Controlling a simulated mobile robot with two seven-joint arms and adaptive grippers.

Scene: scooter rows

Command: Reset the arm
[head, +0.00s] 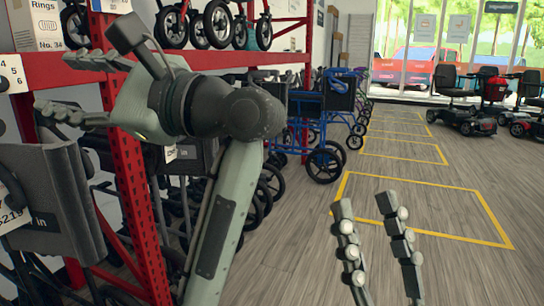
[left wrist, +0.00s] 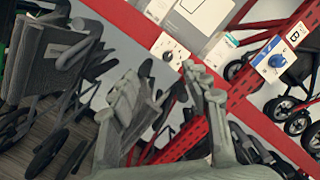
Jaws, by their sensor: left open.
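My left arm reaches up and to the left in the head view. Its gripper (head: 55,87) is open and empty in front of the red rack at the far left, close to a grey folded wheelchair or walker (head: 60,195). In the left wrist view my left gripper (left wrist: 165,80) shows its two fingers apart with nothing between them. My right gripper (head: 364,205) points up from the bottom of the head view. Its two fingers are apart and empty over the open floor; the rest of the right arm is out of view.
A red shelving rack (head: 130,190) with wheeled walkers above and below stands tight against my left arm. Boxes (head: 50,25) sit on its shelf. A blue wheelchair (head: 320,120) stands beyond. Yellow-outlined floor bays (head: 420,205) are clear. Mobility scooters (head: 470,105) stand at back right.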

